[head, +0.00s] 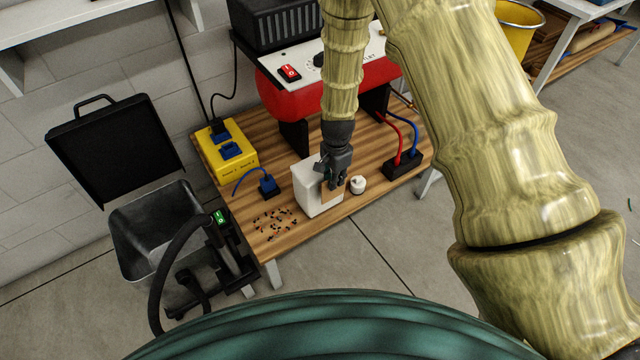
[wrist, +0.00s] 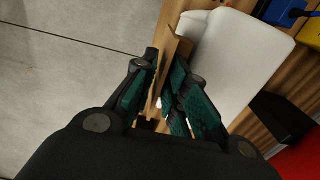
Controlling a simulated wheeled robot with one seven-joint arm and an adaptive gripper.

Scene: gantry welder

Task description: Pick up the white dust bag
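The white dust bag (head: 308,187) stands on the wooden tabletop near its front edge, with a brown cardboard plate (head: 329,194) on its right-hand face. In the wrist view the bag (wrist: 238,62) fills the upper right, and its brown plate (wrist: 170,50) stands edge-on. My gripper (head: 331,181) is down at the plate, partly covering the bag in the head view. In the wrist view my gripper (wrist: 166,72) has its green-padded fingers apart, one on each side of the plate. A gap shows between the plate and the right finger. Contact with the left finger is unclear.
A small white knob-like part (head: 357,185) stands close right of the bag. A yellow box (head: 226,151), black socket block (head: 403,165) and red machine (head: 290,97) surround the workspace.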

